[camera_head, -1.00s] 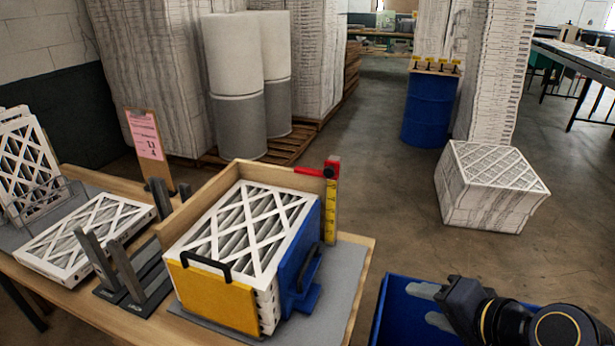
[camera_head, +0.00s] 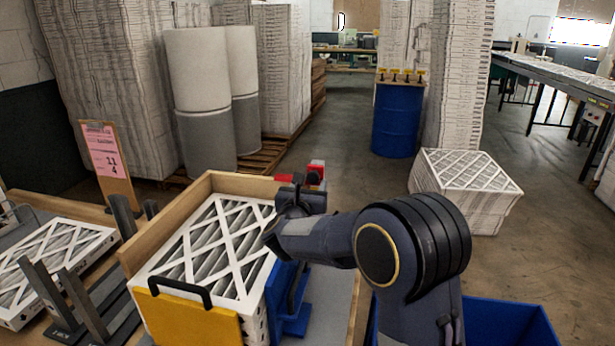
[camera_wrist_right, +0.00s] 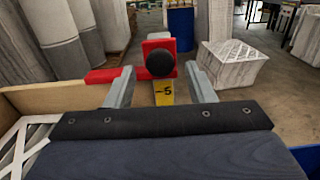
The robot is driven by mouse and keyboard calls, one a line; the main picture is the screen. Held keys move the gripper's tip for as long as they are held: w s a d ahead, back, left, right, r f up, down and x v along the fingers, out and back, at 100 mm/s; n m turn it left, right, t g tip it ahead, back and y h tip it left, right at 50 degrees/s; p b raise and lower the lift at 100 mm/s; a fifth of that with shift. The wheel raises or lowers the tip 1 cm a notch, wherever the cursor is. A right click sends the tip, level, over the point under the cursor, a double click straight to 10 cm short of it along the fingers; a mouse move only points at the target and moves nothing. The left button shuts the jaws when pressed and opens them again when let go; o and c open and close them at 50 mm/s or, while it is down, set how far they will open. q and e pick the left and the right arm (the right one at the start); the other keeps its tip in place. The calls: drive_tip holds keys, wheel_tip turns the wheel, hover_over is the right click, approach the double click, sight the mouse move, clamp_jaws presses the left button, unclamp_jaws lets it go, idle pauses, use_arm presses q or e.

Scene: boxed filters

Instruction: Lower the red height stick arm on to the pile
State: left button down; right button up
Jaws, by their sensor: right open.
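The red height stick arm (camera_head: 316,172) shows behind my right gripper in the head view, partly hidden by it. In the right wrist view the red arm (camera_wrist_right: 103,76) points left from a red slider with a black knob (camera_wrist_right: 160,63), on a yellow scale stick (camera_wrist_right: 164,92). My right gripper (camera_head: 301,182) is open, its two fingers (camera_wrist_right: 160,86) apart on either side of the stick in the wrist view, below and nearer than the knob. The pile of white-framed pleated filters (camera_head: 212,240) sits in the wooden-walled fixture. My left gripper is not in view.
A yellow front plate (camera_head: 185,315) with a black handle and a blue side clamp (camera_head: 290,300) hold the pile. A grey upright rack (camera_head: 85,305) and another filter (camera_head: 50,265) lie left. A blue bin (camera_head: 510,320) is at lower right.

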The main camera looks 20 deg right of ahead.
sight(312, 179)
drive_tip(key=p+x, duration=0.1)
drive_tip(key=x, duration=0.3)
drive_tip(key=shift+w, duration=0.1)
clamp_jaws()
wheel_tip(312, 179, down, 4)
drive_tip(key=b, duration=0.6)
drive_tip(key=shift+d+f, duration=0.1)
drive_tip(key=shift+f, duration=0.1)
unclamp_jaws()
